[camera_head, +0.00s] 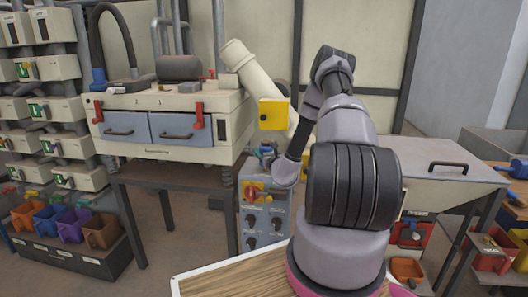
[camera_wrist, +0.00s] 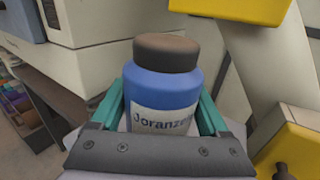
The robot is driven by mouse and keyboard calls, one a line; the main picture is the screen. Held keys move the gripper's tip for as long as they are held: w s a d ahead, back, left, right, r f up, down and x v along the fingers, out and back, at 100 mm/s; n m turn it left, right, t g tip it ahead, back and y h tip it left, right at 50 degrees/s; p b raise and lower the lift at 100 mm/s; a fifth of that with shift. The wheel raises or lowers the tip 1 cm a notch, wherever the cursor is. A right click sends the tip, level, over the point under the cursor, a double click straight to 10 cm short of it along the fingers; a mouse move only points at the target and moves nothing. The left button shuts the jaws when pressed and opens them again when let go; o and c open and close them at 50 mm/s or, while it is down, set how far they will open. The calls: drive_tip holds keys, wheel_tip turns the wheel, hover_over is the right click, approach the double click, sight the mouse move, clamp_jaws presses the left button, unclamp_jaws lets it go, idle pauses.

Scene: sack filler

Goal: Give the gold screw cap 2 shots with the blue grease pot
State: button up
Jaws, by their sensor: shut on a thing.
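The blue grease pot (camera_wrist: 162,92) has a dark brown cap and a white label with part of a word on it. It stands upright between the teal fingers of my gripper (camera_wrist: 160,108) in the wrist view, with a finger against each side. In the head view my gripper (camera_head: 266,155) is small and partly hidden by my arm, below a yellow box and above a grey control box. I cannot make out the gold screw cap in either view.
The yellow box (camera_head: 273,113) hangs on a thick cream pipe (camera_head: 252,72) close to my gripper. A cream machine with blue drawers (camera_head: 183,129) stands on a table at the left. The grey control box (camera_head: 263,212) has knobs. Coloured bins (camera_head: 68,226) stand at the lower left.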

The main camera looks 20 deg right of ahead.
drive_tip(key=shift+f, duration=0.6)
drive_tip(key=shift+r, duration=0.15)
idle(0.3)
drive_tip(key=shift+r, duration=0.7)
drive_tip(key=shift+f, duration=0.7)
idle(1.1)
drive_tip(key=shift+r, duration=0.7)
drive_tip(key=shift+r, duration=0.1)
drive_tip(key=shift+r, duration=2.45)
